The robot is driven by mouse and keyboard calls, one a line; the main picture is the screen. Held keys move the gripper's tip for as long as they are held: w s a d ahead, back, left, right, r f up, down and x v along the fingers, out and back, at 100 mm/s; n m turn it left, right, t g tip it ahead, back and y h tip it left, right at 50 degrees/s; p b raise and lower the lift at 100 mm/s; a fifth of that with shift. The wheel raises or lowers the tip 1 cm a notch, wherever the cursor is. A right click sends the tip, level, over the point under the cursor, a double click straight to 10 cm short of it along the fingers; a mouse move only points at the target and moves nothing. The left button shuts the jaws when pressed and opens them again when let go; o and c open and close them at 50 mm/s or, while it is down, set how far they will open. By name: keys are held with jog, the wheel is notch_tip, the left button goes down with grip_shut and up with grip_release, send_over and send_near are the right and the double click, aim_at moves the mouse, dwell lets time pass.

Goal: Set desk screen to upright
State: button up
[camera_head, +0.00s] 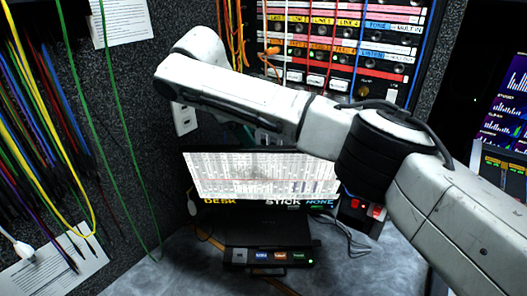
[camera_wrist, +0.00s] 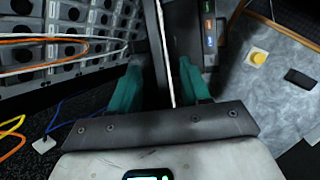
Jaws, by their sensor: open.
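The desk screen (camera_head: 262,178) stands on the desk at the centre of the head view, its lit face toward me, with "DESK" and "STICK NONE" along its bottom. I cannot tell its exact tilt. In the wrist view the screen (camera_wrist: 167,50) shows edge-on as a thin slab. My gripper (camera_wrist: 160,66) is open, with one teal finger on each side of that slab. I cannot tell whether either finger touches it. In the head view my arm passes above the screen, and the gripper is mostly hidden behind it.
A button strip (camera_head: 268,257) lies in front of the screen. A box with red switches (camera_head: 362,210) and loose cables are at its right. A patch rack (camera_head: 340,45) stands behind. Hanging cables (camera_head: 45,120) line the left wall. A yellow button (camera_wrist: 258,57) is on the desk.

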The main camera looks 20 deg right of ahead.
aim_at(266, 167)
jog(key=p+x, duration=0.1)
jog(key=x, duration=0.9)
jog(key=shift+d+f, duration=0.1)
jog(key=shift+d, duration=0.2)
grip_shut()
